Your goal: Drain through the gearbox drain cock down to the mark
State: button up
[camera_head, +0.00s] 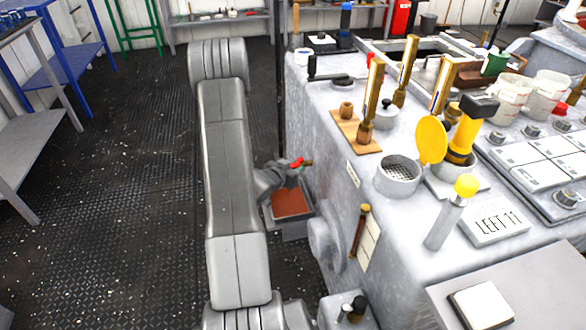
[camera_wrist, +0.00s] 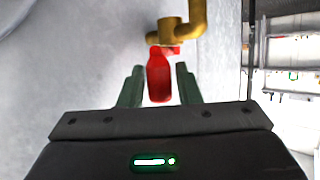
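The drain cock's red lever (camera_wrist: 159,78) hangs below its brass body (camera_wrist: 172,35) in the wrist view. In the head view the red lever (camera_head: 297,163) shows beside the machine's side wall. My gripper (camera_wrist: 160,85) is open, with its two green fingers on either side of the lever and narrow gaps showing. It also shows in the head view (camera_head: 287,172), partly hiding the cock. A grey tray (camera_head: 312,212) with a red-brown inside stands below. A brass-ended sight tube (camera_head: 360,231) is on the machine wall beside a pale plate; its level and mark are too small to read.
The machine top (camera_head: 330,115) carries brass-handled levers, a strainer cup (camera_head: 398,174) with a yellow lid, and a yellow-knobbed lever (camera_head: 452,212). A grey bench (camera_head: 30,140) and blue shelf (camera_head: 70,65) stand at left. The dark deck between is clear.

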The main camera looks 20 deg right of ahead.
jog(key=p+v, duration=0.2)
jog(key=v, duration=1.1)
jog(key=shift+s+a, duration=0.25)
jog(key=shift+a, duration=0.1)
jog(key=shift+r, duration=0.1)
dwell(5.2)
